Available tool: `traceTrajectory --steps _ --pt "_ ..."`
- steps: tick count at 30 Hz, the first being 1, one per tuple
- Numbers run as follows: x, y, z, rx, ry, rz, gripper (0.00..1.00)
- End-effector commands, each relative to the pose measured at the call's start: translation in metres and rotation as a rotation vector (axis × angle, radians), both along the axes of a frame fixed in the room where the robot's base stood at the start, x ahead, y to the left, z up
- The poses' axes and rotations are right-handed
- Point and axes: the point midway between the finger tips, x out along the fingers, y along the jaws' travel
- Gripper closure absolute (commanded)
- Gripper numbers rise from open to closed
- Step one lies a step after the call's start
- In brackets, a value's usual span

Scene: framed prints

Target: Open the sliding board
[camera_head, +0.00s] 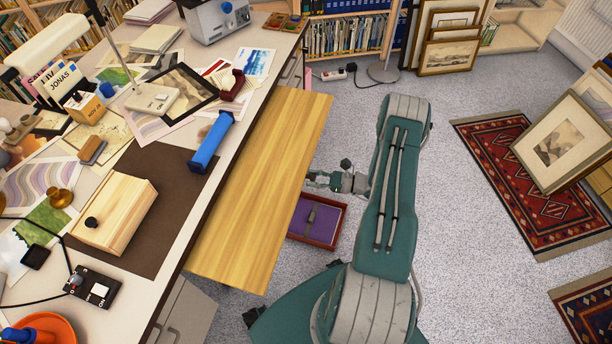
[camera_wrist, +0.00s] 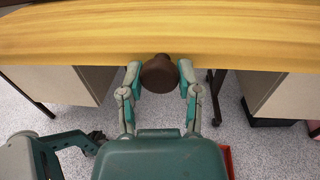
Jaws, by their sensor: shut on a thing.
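The sliding board (camera_head: 262,175) is a long yellow wooden board that sticks out from the right side of the desk in the head view. Its wood also spans the top of the wrist view (camera_wrist: 80,35). A dark brown round knob (camera_wrist: 159,73) is at its front edge. My gripper (camera_wrist: 161,78) has one finger on each side of the knob and is shut on it. In the head view my gripper (camera_head: 318,179) is at the board's right edge, and the knob is hidden there.
The desk (camera_head: 200,240) holds prints, a blue roller, a wooden box and a lamp. A red tray with a purple inside (camera_head: 326,222) is on the floor near my gripper. A patterned rug (camera_head: 490,150) and framed prints stand at the right.

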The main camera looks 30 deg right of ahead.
Motion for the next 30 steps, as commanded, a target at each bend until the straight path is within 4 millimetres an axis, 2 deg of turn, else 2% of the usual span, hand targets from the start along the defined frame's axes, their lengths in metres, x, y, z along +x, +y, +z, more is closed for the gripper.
traceTrajectory --steps 8,9,11,23,26,30 --pt "0.001 -0.002 0.001 -0.002 -0.004 -0.003 1.00" --pt "0.001 -0.002 0.001 -0.002 -0.004 -0.003 0.47" --pt "0.001 -0.002 0.001 -0.002 -0.004 -0.003 0.21" --pt "0.000 -0.001 0.000 -0.001 -0.002 -0.001 0.21" --pt "-0.004 -0.007 0.000 -0.001 -0.002 -0.003 0.21" --pt "-0.019 -0.026 0.000 -0.003 -0.002 -0.007 0.21"
